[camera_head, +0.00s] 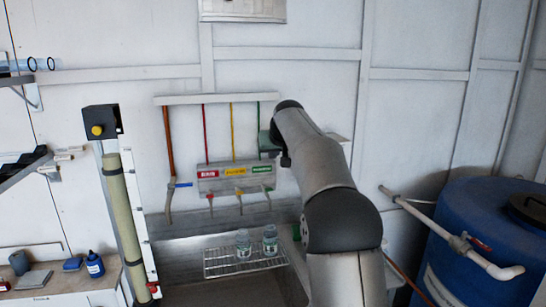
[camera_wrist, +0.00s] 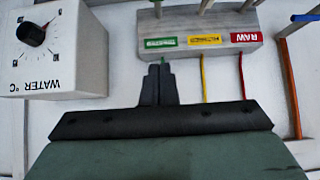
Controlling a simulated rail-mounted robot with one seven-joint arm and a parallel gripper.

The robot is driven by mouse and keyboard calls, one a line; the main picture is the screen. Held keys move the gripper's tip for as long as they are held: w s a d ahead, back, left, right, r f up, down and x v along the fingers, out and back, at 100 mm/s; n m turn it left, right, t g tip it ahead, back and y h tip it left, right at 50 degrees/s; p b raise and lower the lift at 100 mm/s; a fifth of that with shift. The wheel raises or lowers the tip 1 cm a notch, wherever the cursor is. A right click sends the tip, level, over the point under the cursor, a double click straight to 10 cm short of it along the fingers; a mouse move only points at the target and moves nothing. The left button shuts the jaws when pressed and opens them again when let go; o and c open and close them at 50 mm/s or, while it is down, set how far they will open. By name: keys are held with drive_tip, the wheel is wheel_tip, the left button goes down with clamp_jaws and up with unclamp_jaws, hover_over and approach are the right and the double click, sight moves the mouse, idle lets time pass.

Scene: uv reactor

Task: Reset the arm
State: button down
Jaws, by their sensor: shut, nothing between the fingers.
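My gripper (camera_wrist: 158,85) shows in the wrist view with its two dark fingers together and nothing between them. The fingers overlap the wall just below the green label of the grey valve panel, which hangs upside down in this view. I cannot tell whether they touch anything. In the head view my arm (camera_head: 318,170) reaches up in front of the wall, right of the panel (camera_head: 235,182). The fingers are hidden there by the arm.
A white box with a water temperature dial (camera_wrist: 33,34) is close to the fingers. Two jars (camera_head: 243,244) (camera_head: 270,240) stand on a wire rack (camera_head: 222,263) over the sink. A blue barrel (camera_head: 490,240) with a pipe is at right. A tall tube (camera_head: 124,220) stands at left.

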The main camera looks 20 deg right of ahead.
idle(0.7)
drive_tip(key=s+a+f+g, duration=0.3)
drive_tip(key=s+f, duration=0.5)
drive_tip(key=s, duration=0.8)
drive_tip(key=s+a+f+g, duration=0.2)
drive_tip(key=s+a+f, duration=0.3)
drive_tip(key=s, duration=1.2)
drive_tip(key=s+a+f+n+g, duration=0.1)
drive_tip(key=s+a+f+g, duration=0.2)
drive_tip(key=s+f, duration=0.8)
drive_tip(key=s+a, duration=0.1)
drive_tip(key=s, duration=0.4)
drive_tip(key=shift+s+a+f+g+y, duration=0.3)
drive_tip(key=shift+s+a+f, duration=0.1)
